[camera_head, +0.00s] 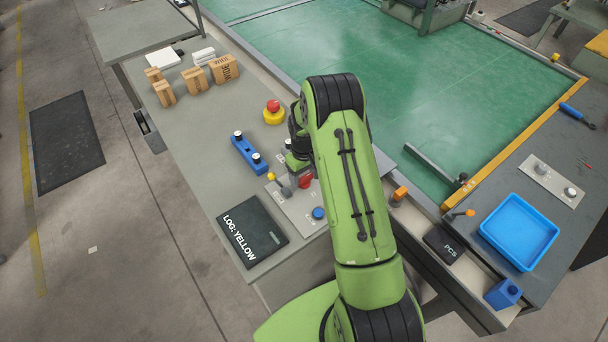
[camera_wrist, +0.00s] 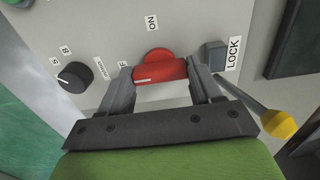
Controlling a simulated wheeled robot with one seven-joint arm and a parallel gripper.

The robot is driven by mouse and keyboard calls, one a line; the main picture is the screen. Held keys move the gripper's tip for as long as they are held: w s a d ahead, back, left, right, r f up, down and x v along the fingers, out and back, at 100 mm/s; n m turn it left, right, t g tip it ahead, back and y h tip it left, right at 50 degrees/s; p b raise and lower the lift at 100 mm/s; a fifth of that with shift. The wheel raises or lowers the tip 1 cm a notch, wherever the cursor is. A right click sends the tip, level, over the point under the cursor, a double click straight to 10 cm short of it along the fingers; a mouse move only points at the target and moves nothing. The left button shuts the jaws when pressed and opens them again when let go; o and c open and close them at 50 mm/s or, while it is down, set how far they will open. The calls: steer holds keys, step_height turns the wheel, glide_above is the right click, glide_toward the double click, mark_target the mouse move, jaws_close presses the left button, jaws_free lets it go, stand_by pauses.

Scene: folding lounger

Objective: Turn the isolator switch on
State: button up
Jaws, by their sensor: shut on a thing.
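The isolator switch is a red rotary handle on a round red base, and its handle (camera_wrist: 160,72) lies crosswise in the wrist view. The "ON" label (camera_wrist: 152,22) is above it on the grey panel. My gripper (camera_wrist: 160,77) has one finger at each end of the handle and is shut on it. A white mark shows near the handle's left end. In the head view the red switch (camera_head: 305,182) is partly covered by my arm, and the fingertips are hard to make out there.
A "LOCK" label (camera_wrist: 233,53) and grey block (camera_wrist: 214,56) sit close right of the switch. A yellow-knobbed lever (camera_wrist: 279,124) stands near the right finger, a black knob (camera_wrist: 74,77) at left. An emergency stop (camera_head: 273,112) and blue fixture (camera_head: 247,153) stand nearby.

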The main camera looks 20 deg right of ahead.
mark_target(304, 177)
steer(key=shift+m, duration=0.4)
steer(key=m+b, duration=0.2)
steer(key=m, duration=0.1)
steer(key=shift+m, duration=0.4)
steer(key=m+b, duration=0.2)
steer(key=m, duration=0.2)
steer(key=shift+m, duration=0.3)
steer(key=m+b, duration=0.1)
steer(key=m, duration=0.7)
steer(key=shift+m+b, duration=0.3)
steer(key=shift+b, duration=0.1)
steer(key=o, duration=1.1)
steer(key=shift+c, duration=0.2)
step_height(304, 177, up, 16)
steer(key=p, duration=0.2)
